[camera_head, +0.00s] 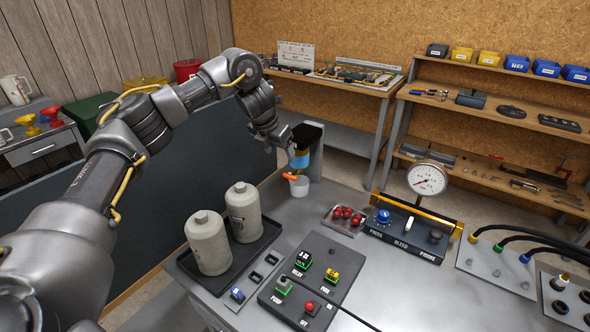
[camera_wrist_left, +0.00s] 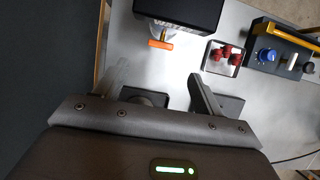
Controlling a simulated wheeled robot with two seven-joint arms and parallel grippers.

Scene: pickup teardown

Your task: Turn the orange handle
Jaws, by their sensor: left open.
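The orange handle (camera_head: 290,176) sits low on the front of a dark-topped dispenser (camera_head: 308,138) with a blue band, at the back left of the grey bench. In the left wrist view the handle (camera_wrist_left: 160,44) lies crosswise just below the dispenser's black top (camera_wrist_left: 178,14). My left gripper (camera_head: 291,152) is beside the dispenser, above the handle. In the left wrist view its fingers (camera_wrist_left: 158,76) are spread, with nothing between them, and the handle appears beyond the tips. A white cup (camera_head: 299,187) stands below the handle. My right gripper is not in view.
Two pale bottles (camera_head: 208,243) stand in a black tray (camera_head: 262,246) in front of the dispenser. A tray of red knobs (camera_head: 344,219) is to its right, then a gauge panel (camera_head: 410,233). A switch panel (camera_head: 312,280) lies in front.

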